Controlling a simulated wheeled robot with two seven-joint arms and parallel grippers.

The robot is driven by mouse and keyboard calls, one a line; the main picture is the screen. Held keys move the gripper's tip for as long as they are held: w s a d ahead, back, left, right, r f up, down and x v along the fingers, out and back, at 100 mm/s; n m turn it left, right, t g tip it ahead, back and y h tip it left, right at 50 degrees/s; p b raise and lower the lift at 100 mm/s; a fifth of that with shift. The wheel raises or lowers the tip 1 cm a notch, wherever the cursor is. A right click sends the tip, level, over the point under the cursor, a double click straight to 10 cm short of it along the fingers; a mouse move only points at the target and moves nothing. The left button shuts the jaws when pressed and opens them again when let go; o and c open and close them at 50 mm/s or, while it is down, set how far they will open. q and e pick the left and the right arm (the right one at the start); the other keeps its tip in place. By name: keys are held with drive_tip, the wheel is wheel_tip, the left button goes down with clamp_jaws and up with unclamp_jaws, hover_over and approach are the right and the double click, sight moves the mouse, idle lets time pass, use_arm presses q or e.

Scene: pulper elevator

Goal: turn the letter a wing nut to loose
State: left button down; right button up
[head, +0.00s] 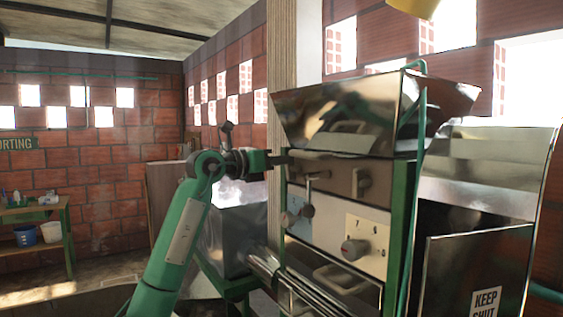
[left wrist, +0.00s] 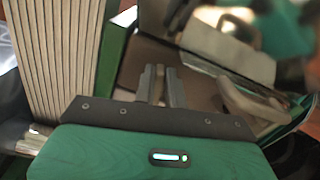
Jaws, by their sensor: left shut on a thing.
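My left gripper (head: 283,160) reaches in from the left to the upper left edge of the metal machine's front panel (head: 334,178). In the left wrist view its two grey fingers (left wrist: 161,88) are close together on a thin tan piece between them. This appears to be the wing nut, mostly hidden by the fingers; no letter A can be read. Two metal fittings show on the panel right of the gripper: a T-shaped one (head: 310,190) and another (head: 361,182). My right gripper is not in view.
A steel hopper (head: 345,112) overhangs the panel just above the gripper. Below are a numbered dial (head: 353,250) and a metal handle (head: 341,279). A wooden post (head: 281,75) rises behind the gripper. A bench (head: 35,212) stands at far left.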

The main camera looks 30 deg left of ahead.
use_arm(q)
drive_tip(key=n, duration=0.4)
drive_tip(key=shift+w+a+f+n, duration=0.2)
drive_tip(key=shift+a+n, duration=0.1)
drive_tip(key=shift+a, duration=0.1)
drive_tip(key=shift+w+a+f+n, duration=0.15)
drive_tip(key=shift+f+n, duration=0.15)
drive_tip(key=shift+n, duration=1.45)
drive_tip(key=shift+s+a+f+n, duration=0.15)
drive_tip(key=shift+f+n, duration=0.15)
drive_tip(key=shift+n, duration=1.5)
drive_tip(key=shift+w+a+f+n, duration=0.15)
drive_tip(key=shift+f+n, duration=0.15)
drive_tip(key=shift+n, duration=1.45)
drive_tip(key=c, duration=1.5)
unclamp_jaws()
drive_tip(key=shift+o, duration=0.2)
